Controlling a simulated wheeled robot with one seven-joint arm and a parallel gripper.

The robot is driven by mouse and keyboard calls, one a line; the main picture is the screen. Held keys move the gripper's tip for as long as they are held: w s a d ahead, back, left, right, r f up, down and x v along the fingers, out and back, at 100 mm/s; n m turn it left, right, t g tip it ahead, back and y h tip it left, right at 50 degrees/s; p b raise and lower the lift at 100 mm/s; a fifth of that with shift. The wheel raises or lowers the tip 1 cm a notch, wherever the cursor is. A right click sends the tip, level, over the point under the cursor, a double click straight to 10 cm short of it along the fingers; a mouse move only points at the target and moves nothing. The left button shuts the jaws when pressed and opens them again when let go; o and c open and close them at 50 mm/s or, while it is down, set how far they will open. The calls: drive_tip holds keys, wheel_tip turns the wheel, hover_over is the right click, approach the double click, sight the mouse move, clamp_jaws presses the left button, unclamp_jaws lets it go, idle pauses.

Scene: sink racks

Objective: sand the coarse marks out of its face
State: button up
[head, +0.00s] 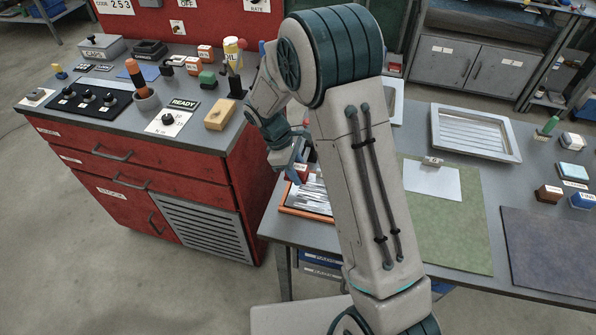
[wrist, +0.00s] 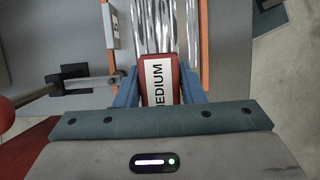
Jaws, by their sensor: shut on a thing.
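My gripper (head: 298,172) is shut on a red block with a white label reading MEDIUM (wrist: 160,84). The two blue fingers (wrist: 158,92) hold its sides in the wrist view. The block is over the near part of a shiny metal piece (wrist: 158,22) with dark and light streaks along its length. That metal piece also shows in the head view (head: 313,188), partly behind my arm. It lies in an orange-edged holder (wrist: 204,40) at the table's left end. I cannot tell whether the block touches the metal.
A grey rod (wrist: 85,78) with a red ball end stands left of the block in the wrist view. A brown block (head: 548,194), a blue block (head: 582,201) and a metal tray (head: 475,131) sit on the right table. A red cabinet (head: 150,185) stands left across a floor gap.

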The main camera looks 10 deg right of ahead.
drive_tip(key=shift+r+p, duration=0.65)
drive_tip(key=shift+r, duration=0.65)
drive_tip(key=shift+f, duration=0.15)
drive_tip(key=b, duration=0.2)
drive_tip(key=shift+w+d+f+b, duration=0.1)
drive_tip(key=shift+f+b, duration=0.15)
drive_tip(key=shift+b, duration=0.65)
drive_tip(key=shift+r+b, duration=0.1)
drive_tip(key=shift+b, duration=0.55)
